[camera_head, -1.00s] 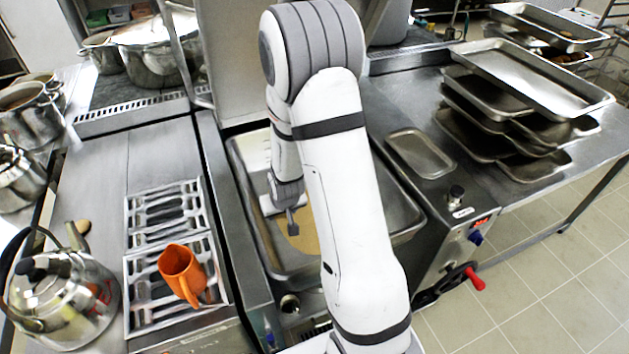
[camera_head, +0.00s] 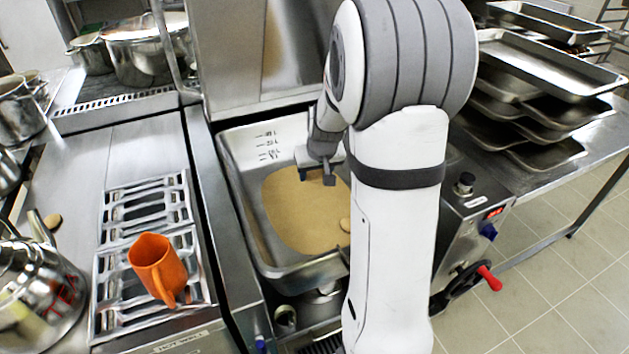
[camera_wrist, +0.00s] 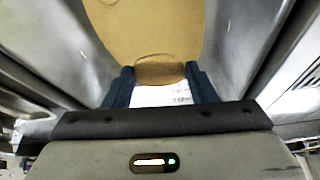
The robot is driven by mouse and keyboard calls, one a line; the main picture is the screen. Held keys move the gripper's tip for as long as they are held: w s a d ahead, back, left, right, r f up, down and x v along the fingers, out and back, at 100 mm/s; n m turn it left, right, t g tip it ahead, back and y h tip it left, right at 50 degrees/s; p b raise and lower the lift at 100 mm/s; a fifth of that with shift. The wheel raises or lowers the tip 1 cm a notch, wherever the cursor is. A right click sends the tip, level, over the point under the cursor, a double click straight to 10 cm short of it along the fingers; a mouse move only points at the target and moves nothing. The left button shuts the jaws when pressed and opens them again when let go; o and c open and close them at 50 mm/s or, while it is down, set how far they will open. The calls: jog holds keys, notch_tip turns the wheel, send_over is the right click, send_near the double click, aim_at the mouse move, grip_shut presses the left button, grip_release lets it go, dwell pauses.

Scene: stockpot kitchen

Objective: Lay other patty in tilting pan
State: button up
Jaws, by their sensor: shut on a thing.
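The tilting pan (camera_head: 232,170) is a deep steel basin with a tan layer over its floor. My gripper (camera_head: 325,178) is inside the pan's outline, above the tan layer near the back wall. In the wrist view my gripper (camera_wrist: 160,82) is shut on a tan patty (camera_wrist: 160,71), held between the two dark fingertips. Its colour nearly matches the pan floor behind it, so I cannot tell how high it is. A pale round patty (camera_head: 345,225) lies on the pan floor at the right, beside my arm. Another small tan round piece (camera_head: 53,221) is on the left counter.
An orange mug (camera_head: 158,266) stands on the slotted metal rack (camera_head: 150,210) left of the pan. A kettle (camera_head: 35,300) is at the lower left. Stacked trays (camera_head: 540,80) fill the right counter. A red-handled crank (camera_head: 488,279) juts from the pan's front.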

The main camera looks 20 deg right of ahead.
notch_tip(320, 180, down, 24)
jog(key=b, duration=1.9)
jog(key=shift+b, duration=0.4)
jog(key=shift+f+b, duration=0.3)
jog(key=shift+f, duration=0.2)
jog(key=shift+s, duration=0.1)
jog(key=o, duration=1)
jog(key=shift+f, duration=0.1)
jog(key=shift+o, duration=0.2)
jog(key=shift+r, duration=0.45)
jog(key=p+v, duration=0.1)
jog(key=v, duration=0.6)
jog(key=shift+r+p, duration=0.35)
